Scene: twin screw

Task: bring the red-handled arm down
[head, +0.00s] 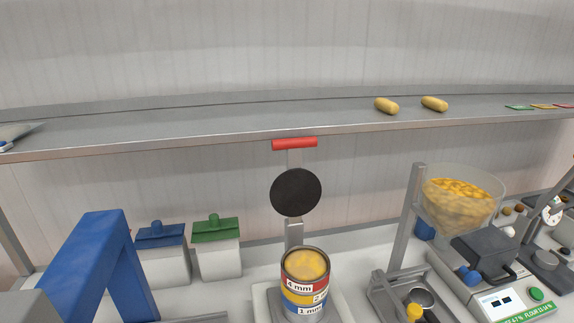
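The red handle (295,143) sits at the top of a grey arm (294,158), which stands upright with the handle just in front of the shelf edge. A round black disc (296,192) is fixed on this arm below the handle. Below and in front of the disc stands an open can (305,284) with red, yellow and blue bands marked in mm and yellowish contents, on a white base. My gripper does not show in the head view.
A grey shelf (200,130) crosses above the bench, bearing two yellow rolls (387,106). Blue-lidded (162,255) and green-lidded (216,250) boxes stand left of the can. A blue frame (100,250) rises at left. A clear hopper (459,200) stands at right.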

